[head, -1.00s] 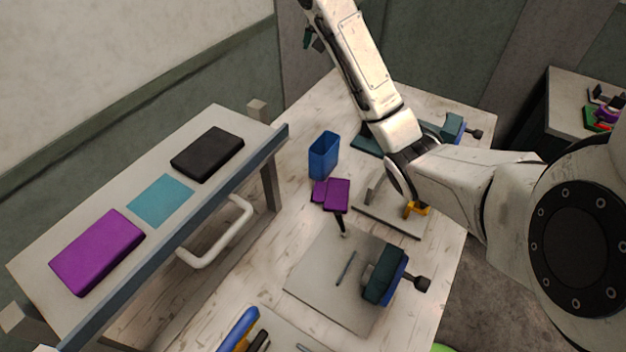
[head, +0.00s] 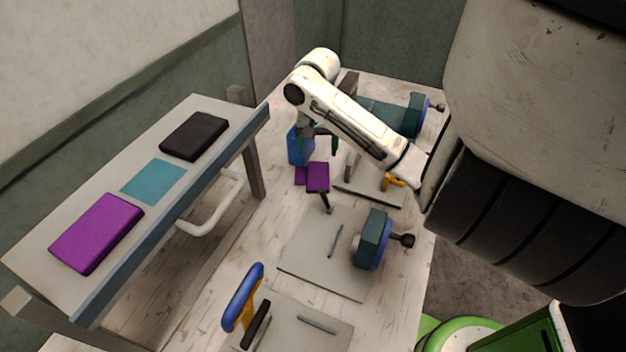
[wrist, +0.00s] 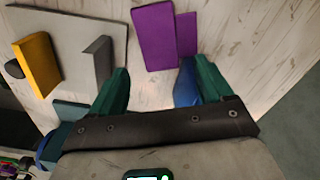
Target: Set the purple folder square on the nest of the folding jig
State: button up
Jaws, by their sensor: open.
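A purple folder (head: 317,177) made of two flat purple panels is by the blue bin on the bench. In the wrist view the folder (wrist: 154,36) lies ahead of the fingertips, untouched. My gripper (head: 318,139) is open and empty above the bin area; its green fingers (wrist: 160,82) are spread in the wrist view. A grey plate with an upright block and a yellow part (head: 370,187), perhaps the folding jig, is right of the folder; it also shows in the wrist view (wrist: 75,75). I cannot make out its nest.
A blue bin (head: 298,150) stands beside the folder, partly behind my gripper. A raised shelf (head: 100,285) at left bears a purple slab (head: 97,233), a teal square (head: 153,182) and a black slab (head: 194,136). Nearer on the bench is a plate with a teal-and-blue clamp (head: 372,240).

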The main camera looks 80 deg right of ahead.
aim_at(318, 173)
notch_tip(318, 173, down, 9)
jog(key=shift+s+d+p, duration=0.15)
jog(key=shift+p, duration=0.35)
jog(key=shift+c, duration=0.2)
jog(key=c, duration=0.9)
jog(key=shift+r, duration=0.15)
notch_tip(318, 173, up, 18)
jog(key=p, duration=0.2)
